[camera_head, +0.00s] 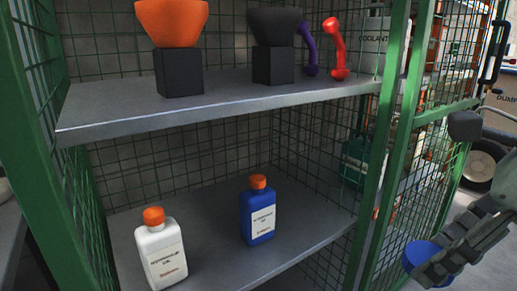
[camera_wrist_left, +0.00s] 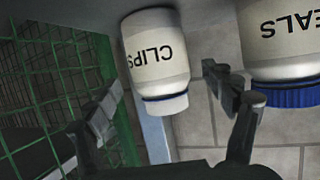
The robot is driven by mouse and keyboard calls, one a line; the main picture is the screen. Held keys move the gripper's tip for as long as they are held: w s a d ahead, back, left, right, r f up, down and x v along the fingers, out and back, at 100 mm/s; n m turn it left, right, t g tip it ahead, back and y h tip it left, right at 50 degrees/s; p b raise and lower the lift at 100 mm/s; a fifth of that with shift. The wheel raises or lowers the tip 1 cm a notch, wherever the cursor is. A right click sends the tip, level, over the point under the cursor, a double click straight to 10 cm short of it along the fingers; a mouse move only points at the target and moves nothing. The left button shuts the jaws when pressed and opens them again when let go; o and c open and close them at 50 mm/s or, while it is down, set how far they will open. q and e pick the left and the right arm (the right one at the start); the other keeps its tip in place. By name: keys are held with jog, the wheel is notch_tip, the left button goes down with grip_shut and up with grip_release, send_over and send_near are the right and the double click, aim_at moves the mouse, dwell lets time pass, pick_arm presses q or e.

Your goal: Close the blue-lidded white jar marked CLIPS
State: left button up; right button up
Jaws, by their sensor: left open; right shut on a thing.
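The white jar marked CLIPS (camera_wrist_left: 158,58) shows in the left wrist view, upside down in the picture. Its neck end is white with a dark blue ring, and no blue lid shows on it. My left gripper (camera_wrist_left: 165,92) is open, its fingers to either side of the jar in the picture; I see no contact. In the head view my right gripper (camera_head: 441,264) is at the lower right, shut on a round blue lid (camera_head: 418,254). The CLIPS jar is not visible in the head view.
A second white jar marked SEALS (camera_wrist_left: 280,45) with a blue lid stands beside the CLIPS jar. A green-framed mesh cage (camera_head: 385,150) has shelves with a white bottle (camera_head: 160,250), a blue bottle (camera_head: 258,212), an orange funnel (camera_head: 172,20) and a black funnel (camera_head: 273,25).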

pick_arm(q)
jog(key=shift+f, duration=0.4)
pick_arm(e)
jog(key=shift+f, duration=0.45)
pick_arm(q)
jog(key=shift+w, duration=0.1)
pick_arm(e)
jog(key=shift+r, duration=0.1)
pick_arm(q)
jog(key=shift+w+a+f, duration=0.15)
jog(key=shift+w+f, duration=0.1)
jog(key=shift+w, duration=0.4)
pick_arm(e)
jog(key=shift+r, duration=0.15)
pick_arm(q)
jog(key=shift+w+a+f, duration=0.15)
jog(key=shift+w+f, duration=0.05)
jog(key=shift+w, duration=0.15)
jog(key=shift+r+p+x, duration=0.2)
jog(key=shift+p+x, duration=0.3)
jog(key=shift+x, duration=0.4)
jog(key=shift+r+p+x, duration=0.2)
jog(key=shift+p+x, duration=0.3)
jog(key=shift+x, duration=0.4)
pick_arm(e)
jog(key=shift+r, duration=0.9)
pick_arm(q)
jog(key=shift+x, duration=0.9)
pick_arm(e)
jog(key=shift+r, duration=0.15)
